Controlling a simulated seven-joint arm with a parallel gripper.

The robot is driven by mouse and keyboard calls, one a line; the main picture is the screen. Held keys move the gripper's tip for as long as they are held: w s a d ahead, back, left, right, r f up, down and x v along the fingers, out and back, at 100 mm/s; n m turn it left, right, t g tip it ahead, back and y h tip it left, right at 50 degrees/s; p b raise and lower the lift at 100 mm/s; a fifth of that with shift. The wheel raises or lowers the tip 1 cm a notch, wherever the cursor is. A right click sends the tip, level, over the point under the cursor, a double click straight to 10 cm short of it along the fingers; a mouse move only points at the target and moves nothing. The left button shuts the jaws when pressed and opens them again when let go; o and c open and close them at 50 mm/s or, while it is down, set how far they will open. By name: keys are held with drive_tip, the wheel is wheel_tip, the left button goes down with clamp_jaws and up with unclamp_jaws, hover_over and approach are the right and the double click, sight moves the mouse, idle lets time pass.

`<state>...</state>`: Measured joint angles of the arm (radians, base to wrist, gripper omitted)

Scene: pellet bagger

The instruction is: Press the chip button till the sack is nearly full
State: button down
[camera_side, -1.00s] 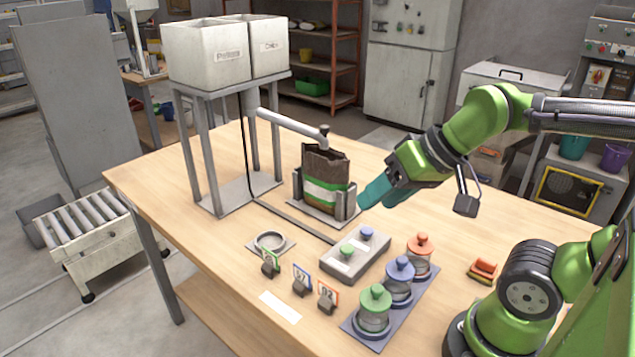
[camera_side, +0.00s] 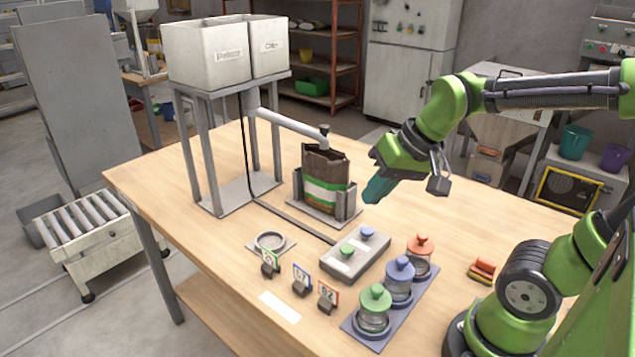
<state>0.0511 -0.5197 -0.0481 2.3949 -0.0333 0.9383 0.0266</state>
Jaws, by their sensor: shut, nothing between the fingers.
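The brown sack (camera_side: 325,168) with a green and white band stands upright and open in a grey holder (camera_side: 346,205) under the spout; its fill level cannot be made out. Which one is for chip cannot be read. The hopper at right (camera_side: 270,47) appears labelled "Chip", the left one (camera_side: 208,55) "Pellets". My gripper (camera_side: 368,201) is shut and empty, tilted downward above the table, right of the sack and apart from the button box.
Lidded jars in green (camera_side: 375,300), blue (camera_side: 400,270) and orange (camera_side: 420,245) stand on a tray right of the box. The spout pipe (camera_side: 290,122) reaches over the sack.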

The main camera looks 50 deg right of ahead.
drive_tip(key=w+d+f+m+g, duration=0.3)
drive_tip(key=w+d+m+g, duration=0.2)
drive_tip(key=d+m, duration=0.7)
drive_tip(key=w+d, duration=0.1)
drive_tip(key=w, duration=0.1)
drive_tip(key=shift+w+g+h, duration=0.3)
drive_tip(key=shift+g+h, duration=0.1)
approach(368, 229)
drive_tip(key=f, duration=0.7)
drive_tip(key=shift+a, duration=0.3)
